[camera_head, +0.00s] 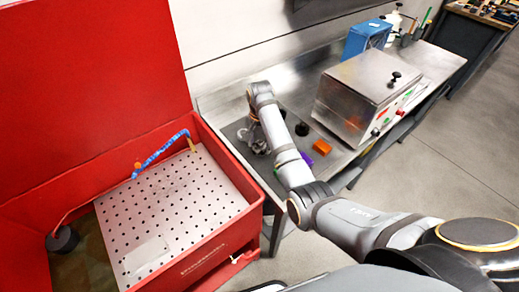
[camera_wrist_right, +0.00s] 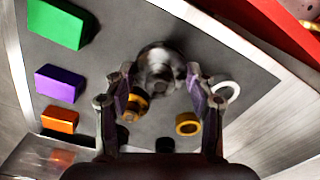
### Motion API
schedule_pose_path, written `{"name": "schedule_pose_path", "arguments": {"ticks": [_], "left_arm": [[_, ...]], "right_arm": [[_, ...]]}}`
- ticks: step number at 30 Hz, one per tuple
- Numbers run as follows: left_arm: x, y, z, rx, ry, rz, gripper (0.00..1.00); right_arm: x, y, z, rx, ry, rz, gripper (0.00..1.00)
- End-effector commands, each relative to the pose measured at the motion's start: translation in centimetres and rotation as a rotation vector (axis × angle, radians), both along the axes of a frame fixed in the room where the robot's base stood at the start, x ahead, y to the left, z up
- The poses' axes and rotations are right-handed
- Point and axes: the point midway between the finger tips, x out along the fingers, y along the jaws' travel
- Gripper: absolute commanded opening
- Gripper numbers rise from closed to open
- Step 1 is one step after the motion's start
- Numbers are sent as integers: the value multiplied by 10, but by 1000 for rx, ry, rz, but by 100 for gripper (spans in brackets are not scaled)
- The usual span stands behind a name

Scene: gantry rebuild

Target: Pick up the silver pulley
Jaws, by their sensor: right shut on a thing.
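The silver pulley (camera_wrist_right: 160,62) is a round, shiny metal part, blurred in the right wrist view. It sits between the fingertips of my right gripper (camera_wrist_right: 160,82), which is shut on it. In the head view, my right gripper (camera_head: 254,138) points down over the dark mat on the steel bench, and the pulley cannot be made out clearly there. Whether the pulley still touches the mat I cannot tell. My left gripper is not in view.
On the mat (camera_wrist_right: 90,12) are a green block (camera_wrist_right: 58,24), a purple block (camera_wrist_right: 59,84), an orange block (camera_wrist_right: 60,119), a yellow ring (camera_wrist_right: 188,124) and a white ring (camera_wrist_right: 228,90). A steel machine (camera_head: 360,95) stands right; a red wash basin (camera_head: 240,175) stands left.

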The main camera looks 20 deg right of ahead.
Motion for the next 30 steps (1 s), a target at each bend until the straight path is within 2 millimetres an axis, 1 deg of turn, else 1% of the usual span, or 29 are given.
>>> {"name": "schedule_pose_path", "arguments": {"ticks": [1,5,6,9,12,14,15,18,21,24,30], "left_arm": [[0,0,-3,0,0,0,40],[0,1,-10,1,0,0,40],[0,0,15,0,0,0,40],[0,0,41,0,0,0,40],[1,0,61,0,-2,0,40],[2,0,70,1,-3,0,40],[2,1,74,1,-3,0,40],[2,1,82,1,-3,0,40],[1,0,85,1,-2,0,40],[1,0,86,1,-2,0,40],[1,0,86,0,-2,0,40]], "right_arm": [[-4,-9,7,-4,-3,-4,12],[-19,-29,35,-5,-6,-3,12],[-23,-33,55,-4,1,-2,12],[-33,-45,71,-6,3,-3,12],[-48,-67,80,-8,4,-4,12],[-57,-78,85,-7,3,-3,12],[-62,-86,87,-8,3,-3,12],[-72,-99,92,-7,3,-1,12],[-78,-108,94,-5,2,-1,12],[-81,-111,95,-4,1,-1,12],[-82,-112,95,-2,1,-1,12]]}}
